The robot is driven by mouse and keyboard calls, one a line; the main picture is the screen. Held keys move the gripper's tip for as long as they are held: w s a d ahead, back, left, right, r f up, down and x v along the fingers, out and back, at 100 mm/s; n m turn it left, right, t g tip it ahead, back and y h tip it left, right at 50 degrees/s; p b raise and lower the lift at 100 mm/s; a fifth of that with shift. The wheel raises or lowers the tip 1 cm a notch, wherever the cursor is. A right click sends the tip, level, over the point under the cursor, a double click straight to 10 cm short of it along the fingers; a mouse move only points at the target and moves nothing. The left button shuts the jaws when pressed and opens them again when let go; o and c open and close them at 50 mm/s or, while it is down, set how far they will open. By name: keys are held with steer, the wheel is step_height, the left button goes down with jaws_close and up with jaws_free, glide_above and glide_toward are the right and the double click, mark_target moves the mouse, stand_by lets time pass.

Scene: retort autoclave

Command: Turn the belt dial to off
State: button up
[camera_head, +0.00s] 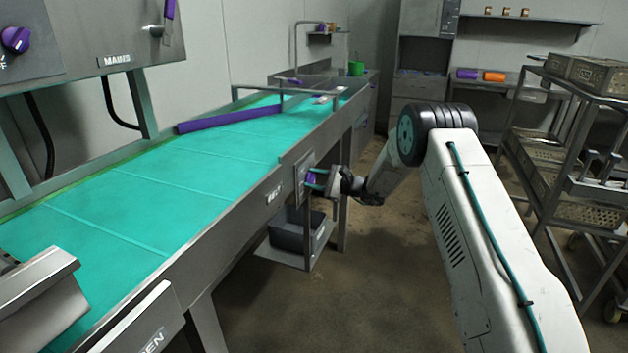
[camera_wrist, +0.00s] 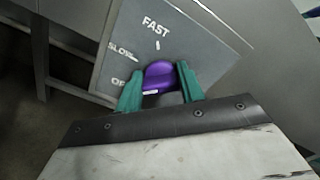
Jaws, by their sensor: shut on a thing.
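The purple belt dial (camera_wrist: 158,74) sits on a grey plate (camera_wrist: 190,42) in the wrist view. The plate is marked FAST at the top, SLOW at the left and a partly hidden "OF" label lower left. A short white mark shows on the dial's lower edge; I cannot tell for certain which label the dial points to. My gripper (camera_wrist: 160,84) has its teal fingers closed on either side of the dial. In the head view the dial (camera_head: 311,178) is on the conveyor's side, with my gripper (camera_head: 317,180) at it.
The teal conveyor belt (camera_head: 160,185) runs along the left, with a purple bar (camera_head: 230,119) lying across it. A dark bin (camera_head: 296,230) stands on a low shelf under the conveyor. A rack with perforated trays (camera_head: 545,165) is at the right. The floor between is clear.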

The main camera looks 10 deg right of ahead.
steer(key=shift+n, duration=0.3)
steer(key=o, duration=1)
steer(key=v, duration=0.8)
steer(key=shift+a, duration=0.1)
